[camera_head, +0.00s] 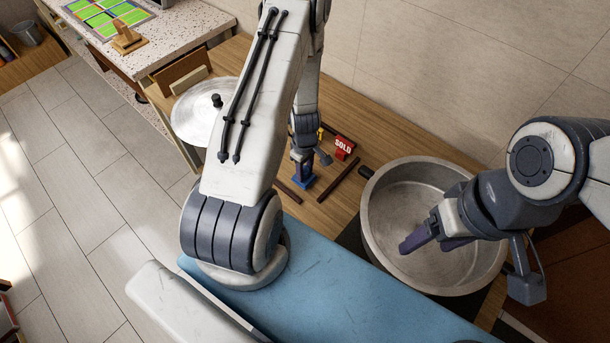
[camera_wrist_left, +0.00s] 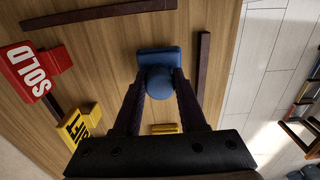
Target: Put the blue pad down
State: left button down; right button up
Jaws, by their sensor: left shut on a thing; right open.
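The blue pad (camera_head: 304,184) shows in the head view at the middle of the wooden table, below my left gripper (camera_head: 303,165). In the left wrist view the blue pad (camera_wrist_left: 158,55) has a flat squarish base and a rounded knob. My left gripper (camera_wrist_left: 160,88) is shut on that knob, one dark finger on each side. The pad is at or close above the tabletop; I cannot tell whether it touches. My right gripper (camera_head: 428,240) is open and empty over the metal pot (camera_head: 375,215).
A red SOLD block (camera_head: 343,148) and a yellow lettered block (camera_wrist_left: 82,127) stand near the pad. Dark strips (camera_wrist_left: 203,65) lie around it on the wooden table (camera_wrist_left: 110,55). A round lid (camera_head: 190,115) with a black knob is at the left. Bare wood surrounds the pad.

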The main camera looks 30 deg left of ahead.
pick_arm(q)
jog(key=shift+f, duration=0.75)
jog(key=shift+r, duration=0.15)
pick_arm(e)
jog(key=shift+f, duration=0.6)
jog(key=shift+f, duration=0.1)
pick_arm(q)
jog(key=c, duration=0.9)
grip_release()
jog(key=shift+f+b, duration=0.2)
jog(key=shift+b, duration=0.1)
jog(key=o, duration=0.4)
jog(key=shift+o, duration=0.2)
jog(key=shift+r, duration=0.1)
